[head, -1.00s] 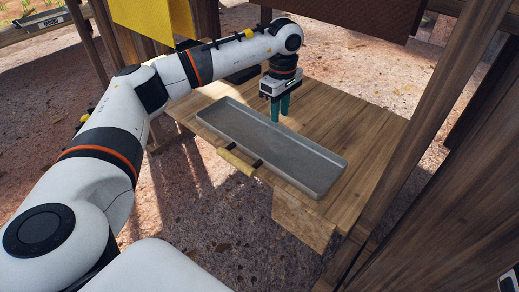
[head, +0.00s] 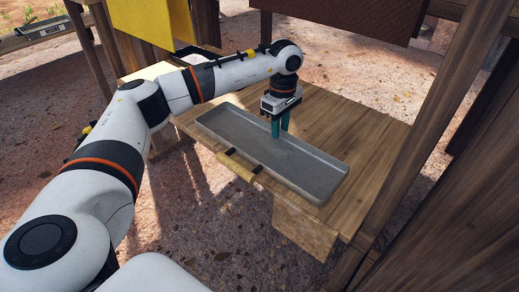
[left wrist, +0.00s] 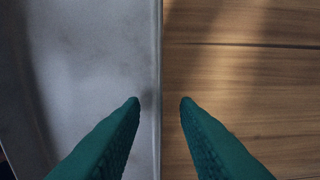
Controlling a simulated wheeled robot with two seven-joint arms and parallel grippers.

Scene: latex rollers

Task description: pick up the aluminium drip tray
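The aluminium drip tray (head: 310,167) is a long, shallow grey tray lying flat on a wooden table. My left gripper (head: 280,134) points down at the tray's far long rim. In the left wrist view the left gripper (left wrist: 160,101) is open, with its green fingers on either side of the rim. The left finger is over the inside of the tray (left wrist: 85,60) and the right finger is over bare wood. Neither finger visibly grips the rim; how deep the tips reach is hard to tell. My right gripper is not in view.
The wooden table top (head: 365,135) is clear beyond and right of the tray. A pale wooden bar (head: 236,167) on dark brackets sticks out at the table's near edge. A wooden post (head: 425,130) stands at the right. A yellow sheet (head: 152,22) hangs at the back.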

